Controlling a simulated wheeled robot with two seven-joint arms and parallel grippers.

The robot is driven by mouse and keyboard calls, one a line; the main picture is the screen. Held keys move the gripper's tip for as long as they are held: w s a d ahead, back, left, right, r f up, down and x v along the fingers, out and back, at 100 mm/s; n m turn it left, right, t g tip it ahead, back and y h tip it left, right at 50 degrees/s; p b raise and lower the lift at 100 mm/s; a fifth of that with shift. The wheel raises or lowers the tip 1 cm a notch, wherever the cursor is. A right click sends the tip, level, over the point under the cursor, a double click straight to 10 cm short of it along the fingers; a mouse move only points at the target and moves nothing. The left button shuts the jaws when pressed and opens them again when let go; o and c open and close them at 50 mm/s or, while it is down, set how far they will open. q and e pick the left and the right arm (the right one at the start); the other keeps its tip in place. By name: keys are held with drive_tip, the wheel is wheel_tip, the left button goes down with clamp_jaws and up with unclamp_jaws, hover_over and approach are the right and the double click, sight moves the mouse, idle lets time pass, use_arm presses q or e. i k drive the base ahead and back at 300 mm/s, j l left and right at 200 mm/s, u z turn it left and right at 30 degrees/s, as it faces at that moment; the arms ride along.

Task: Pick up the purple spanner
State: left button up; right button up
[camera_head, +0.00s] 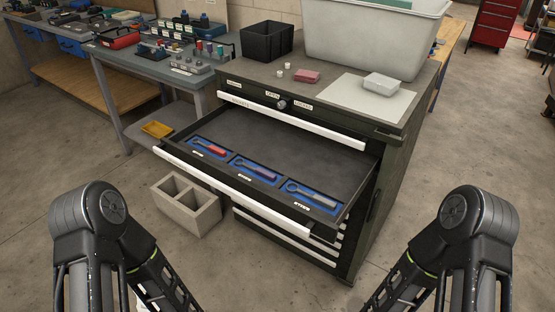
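Three spanners lie in blue trays in the open top drawer (300,150) of a dark cabinet. The left spanner (212,148) has a bright red handle. The middle spanner (258,171) has a duller handle that looks reddish to purple. The right spanner (318,197) has a handle that looks pale purple-grey. At this size I cannot tell for sure which of the last two is the purple one. Both my forearms run down past the bottom edge, so neither gripper shows.
The drawer's back part is empty. On the cabinet top stand a black bin (267,42), a large grey tub (365,40), a red block (307,76) and a white box (382,83). A concrete block (187,204) stands on the floor at the cabinet's left. A cluttered workbench (160,62) is behind left.

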sight(265, 175)
drive_tip(key=i+l+u, duration=0.45)
drive_tip(key=l, duration=1.8)
drive_tip(key=l+u, duration=0.45)
drive_tip(key=l, duration=1.85)
